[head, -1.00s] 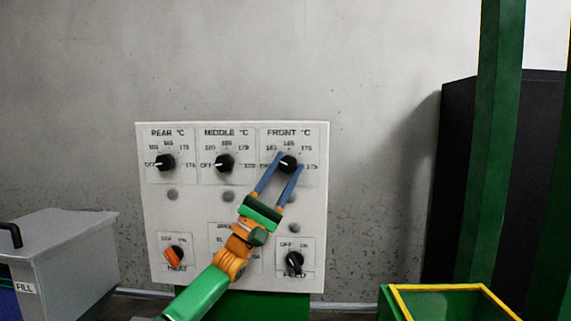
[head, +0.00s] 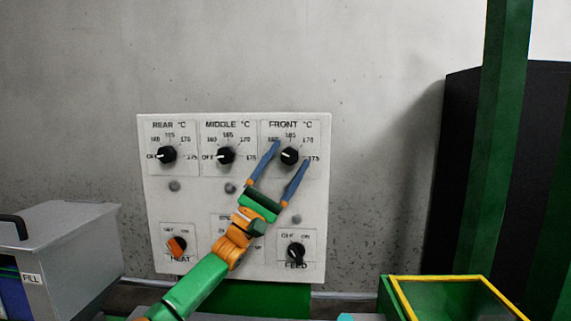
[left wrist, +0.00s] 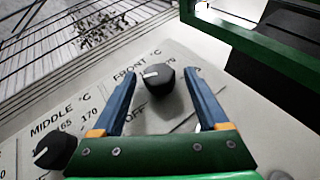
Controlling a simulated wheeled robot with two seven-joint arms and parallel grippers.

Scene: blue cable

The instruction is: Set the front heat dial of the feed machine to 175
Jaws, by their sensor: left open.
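The front heat dial (head: 289,156) is a black knob at the upper right of the white control panel (head: 225,195). Its white mark points left, towards the OFF side, not at 175. The front dial also shows in the left wrist view (left wrist: 162,84), with its mark to the upper left. My left gripper (head: 291,152) is open, its blue fingers on either side of the front dial with a gap to each. The left fingers (left wrist: 162,82) also straddle the dial in the wrist view. The left finger covers the lettering left of the dial. My right gripper is not in view.
The middle dial (head: 226,155) and rear dial (head: 167,154) are to the left. The heat switch (head: 178,245) and feed switch (head: 296,250) are below. A grey box (head: 75,240) stands left; a yellow-rimmed green bin (head: 440,279) and green post (head: 490,150) stand right.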

